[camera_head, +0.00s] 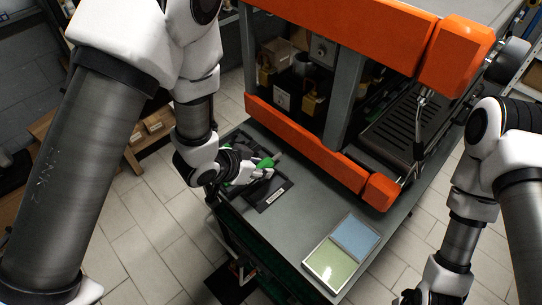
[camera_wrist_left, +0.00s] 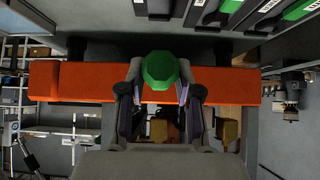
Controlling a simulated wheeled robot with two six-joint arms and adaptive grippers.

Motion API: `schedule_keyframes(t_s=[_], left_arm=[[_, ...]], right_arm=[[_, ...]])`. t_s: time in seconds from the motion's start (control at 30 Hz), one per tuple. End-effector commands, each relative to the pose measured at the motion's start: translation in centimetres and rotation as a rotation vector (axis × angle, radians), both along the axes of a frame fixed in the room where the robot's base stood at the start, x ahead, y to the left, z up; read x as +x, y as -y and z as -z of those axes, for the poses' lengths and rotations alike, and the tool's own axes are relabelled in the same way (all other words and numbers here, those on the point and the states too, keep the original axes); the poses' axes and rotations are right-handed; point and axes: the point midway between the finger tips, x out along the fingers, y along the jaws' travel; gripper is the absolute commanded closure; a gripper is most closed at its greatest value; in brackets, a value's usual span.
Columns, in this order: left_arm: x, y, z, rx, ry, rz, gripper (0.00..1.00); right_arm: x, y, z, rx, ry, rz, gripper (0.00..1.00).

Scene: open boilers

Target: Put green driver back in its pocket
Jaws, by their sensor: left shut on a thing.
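My left gripper (camera_head: 268,170) is shut on the green driver (camera_head: 265,163), holding it over the dark tool tray (camera_head: 277,193) at the left end of the grey worktop. In the left wrist view, the driver's faceted green handle (camera_wrist_left: 160,69) is between the two fingers, pointing end-on to the camera. Part of the tray with slots and green-handled tools (camera_wrist_left: 296,11) shows at that view's top right. The driver's pocket cannot be made out clearly behind the gripper. My right gripper (camera_head: 412,297) is only partly in view at the bottom edge, its fingers not clear.
The orange-framed boiler machine (camera_head: 310,145) stands along the back of the worktop, close behind the left gripper. A blue and green panel (camera_head: 342,253) lies toward the front right. The grey worktop (camera_head: 305,200) between tray and panel is clear.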

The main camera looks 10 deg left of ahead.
Motion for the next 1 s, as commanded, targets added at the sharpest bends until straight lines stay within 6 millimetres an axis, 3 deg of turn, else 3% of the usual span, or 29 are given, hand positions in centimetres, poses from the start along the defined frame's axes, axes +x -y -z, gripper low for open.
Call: schedule_keyframes(t_s=[0.6,1.0], left_arm=[[-0.1,0.0,6.7,0.0,0.0,0.0,1.0],[-0.1,0.0,7.6,-0.001,0.001,0.0,1.0]], right_arm=[[-0.1,0.0,6.0,0.0,-0.001,0.0,0.6],[-0.1,0.0,6.5,0.0,-0.001,0.0,0.6]])
